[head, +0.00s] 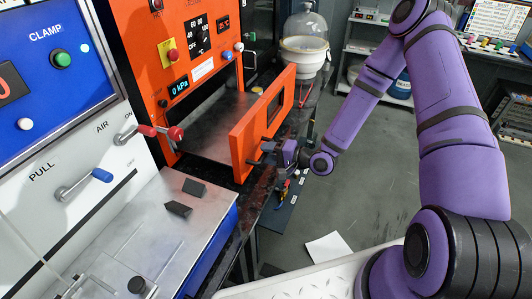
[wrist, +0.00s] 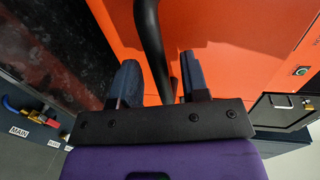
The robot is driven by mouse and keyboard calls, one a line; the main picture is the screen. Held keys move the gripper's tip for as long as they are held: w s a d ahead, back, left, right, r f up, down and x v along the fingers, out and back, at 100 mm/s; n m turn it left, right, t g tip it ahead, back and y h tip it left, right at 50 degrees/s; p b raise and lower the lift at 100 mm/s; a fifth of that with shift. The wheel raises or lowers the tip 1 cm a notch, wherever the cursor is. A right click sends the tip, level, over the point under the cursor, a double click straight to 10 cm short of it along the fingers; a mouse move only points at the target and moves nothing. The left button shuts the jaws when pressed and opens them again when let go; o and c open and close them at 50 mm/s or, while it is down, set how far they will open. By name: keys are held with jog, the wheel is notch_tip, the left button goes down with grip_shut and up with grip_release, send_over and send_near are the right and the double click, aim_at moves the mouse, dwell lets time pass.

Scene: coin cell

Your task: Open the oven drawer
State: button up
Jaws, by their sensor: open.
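The orange oven drawer front (head: 262,122), with a window in it, stands out from the orange oven housing (head: 178,18). A grey metal surface (head: 205,122) shows between them, so the drawer is open. A black bar handle (wrist: 148,30) crosses the orange front in the wrist view. My gripper (head: 277,151) is at the outer side of the drawer front. In the wrist view my gripper (wrist: 158,72) is open, with one finger on each side of the handle. I cannot tell whether either finger touches it.
A blue and white press panel (head: 75,120) with levers stands at the left, and two small dark blocks (head: 178,208) lie on its ledge. A glass bell jar (head: 304,45) stands behind the drawer. Grey floor (head: 345,195) is open at the right.

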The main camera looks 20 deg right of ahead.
jog(key=v, duration=0.9)
jog(key=shift+s+d, duration=0.15)
jog(key=shift+d, duration=0.15)
jog(key=shift+r, duration=0.1)
jog(key=w+d+r+n+g+h, duration=0.3)
jog(key=d+r+n+h, duration=0.2)
jog(key=d+r+h, duration=0.25)
jog(key=s+d+r+n+h, duration=0.1)
jog(key=s+r+h, duration=0.15)
jog(key=r, duration=0.45)
jog(key=s+d+r+h, duration=0.1)
jog(key=d+r+h, duration=0.15)
jog(key=r, duration=0.35)
jog(key=s+a+r, duration=0.2)
jog(key=s+r, duration=0.6)
jog(key=s, duration=0.3)
jog(key=s+a+r+n+g, duration=0.1)
jog(key=s+a+r, duration=0.2)
jog(key=s+r, duration=0.6)
jog(key=s, duration=0.3)
jog(key=shift+s+a+r+n+g, duration=0.2)
jog(key=shift+a+r+n+g, duration=0.05)
jog(key=shift+r+n+g, duration=0.1)
